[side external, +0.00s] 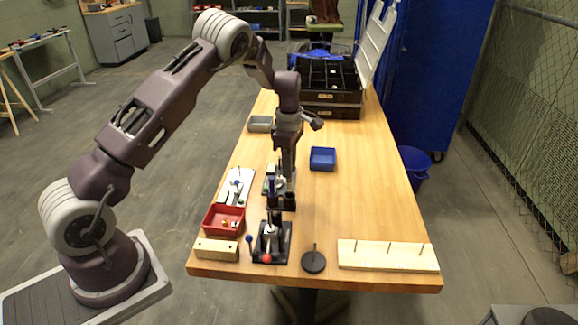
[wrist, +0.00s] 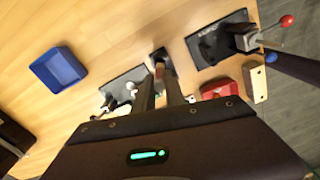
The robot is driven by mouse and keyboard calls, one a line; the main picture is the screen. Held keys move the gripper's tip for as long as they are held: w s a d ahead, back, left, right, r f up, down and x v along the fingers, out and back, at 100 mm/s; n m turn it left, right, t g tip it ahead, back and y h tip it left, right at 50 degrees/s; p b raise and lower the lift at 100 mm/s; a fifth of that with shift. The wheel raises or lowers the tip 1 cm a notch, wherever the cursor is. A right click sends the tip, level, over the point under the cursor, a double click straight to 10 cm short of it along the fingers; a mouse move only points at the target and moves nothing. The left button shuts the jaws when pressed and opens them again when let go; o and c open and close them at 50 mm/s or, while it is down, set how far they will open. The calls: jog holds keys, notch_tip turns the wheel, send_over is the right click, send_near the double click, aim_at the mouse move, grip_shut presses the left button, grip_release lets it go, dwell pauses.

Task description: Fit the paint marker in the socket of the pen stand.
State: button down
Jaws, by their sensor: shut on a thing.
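My gripper (wrist: 161,80) points down over the middle of the table, its fingers closed around a slim thing, which I take to be the paint marker (wrist: 159,70). Only a small reddish-brown part of it shows between the fingers in the wrist view. A small black block, likely the pen stand (wrist: 160,57), lies just past the fingertips in that view. It also shows in the side view (side external: 290,203), close to my gripper (side external: 274,205). The socket is hidden, and I cannot tell whether the marker touches the stand.
A toggle clamp on a black plate (side external: 284,257) stands nearer the front edge. A red bin (side external: 224,231), a wooden block (side external: 216,250), a black disc with a peg (side external: 314,263) and a pegged board (side external: 388,262) are around it.

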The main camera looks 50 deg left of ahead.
aim_at(289, 189)
jog(key=shift+f, duration=0.2)
jog(key=shift+f, duration=0.4)
jog(key=shift+f, duration=0.2)
jog(key=shift+f, duration=0.6)
jog(key=shift+f, duration=0.35)
jog(key=shift+f, duration=0.3)
jog(key=shift+f, duration=0.3)
dwell(0.4)
